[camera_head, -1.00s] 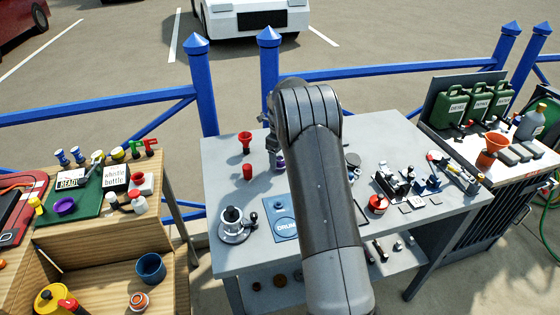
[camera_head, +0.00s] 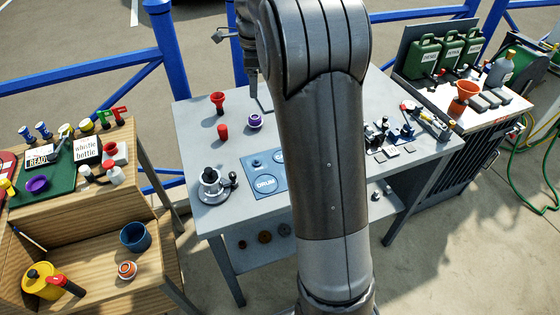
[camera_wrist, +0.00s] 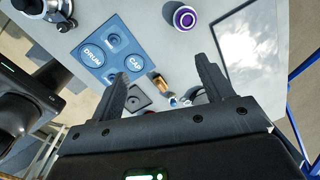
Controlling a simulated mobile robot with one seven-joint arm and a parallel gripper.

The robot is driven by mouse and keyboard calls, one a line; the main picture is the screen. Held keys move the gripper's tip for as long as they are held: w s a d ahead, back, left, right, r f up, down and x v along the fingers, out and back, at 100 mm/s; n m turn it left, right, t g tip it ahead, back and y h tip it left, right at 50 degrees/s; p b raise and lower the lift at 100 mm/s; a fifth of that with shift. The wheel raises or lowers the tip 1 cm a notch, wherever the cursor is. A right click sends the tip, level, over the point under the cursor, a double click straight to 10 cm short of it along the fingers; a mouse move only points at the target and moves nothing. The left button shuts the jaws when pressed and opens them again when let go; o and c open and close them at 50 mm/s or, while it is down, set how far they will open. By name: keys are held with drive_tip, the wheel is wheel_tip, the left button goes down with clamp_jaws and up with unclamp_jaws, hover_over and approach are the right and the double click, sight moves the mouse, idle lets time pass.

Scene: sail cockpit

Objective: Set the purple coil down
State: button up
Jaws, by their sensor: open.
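The purple coil (camera_head: 255,121) sits upright on the grey table (camera_head: 205,120), just right of the red cylinder. In the wrist view the purple and white coil (camera_wrist: 185,18) shows near the top edge, apart from my fingers. My gripper (camera_wrist: 161,66) is open, with nothing between its two fingers. In the head view my arm hides most of the gripper.
A blue DRUM and CAP plate (camera_head: 264,176) lies in front of the coil. A red funnel (camera_head: 217,102), a red cylinder (camera_head: 223,132) and a metal winch-like device (camera_head: 212,185) stand nearby. A purple ring (camera_head: 37,184) lies on the green mat at left.

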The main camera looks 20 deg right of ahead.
drive_tip(key=s+a+r+n+t, duration=0.15)
drive_tip(key=s+r+n, duration=0.3)
drive_tip(key=s, duration=0.45)
drive_tip(key=s+a+r+n+t, duration=0.1)
drive_tip(key=s+a+r+n, duration=0.15)
drive_tip(key=s+n, duration=0.4)
drive_tip(key=s+a+f+n+t, duration=0.1)
drive_tip(key=s+n, duration=0.4)
drive_tip(key=s, duration=0.5)
drive_tip(key=s+f+n+t, duration=0.1)
drive_tip(key=s+f+n, duration=0.2)
drive_tip(key=s, duration=0.7)
drive_tip(key=shift+s+a+f+n, duration=0.25)
drive_tip(key=shift+a+n, duration=0.15)
drive_tip(key=shift+n, duration=0.8)
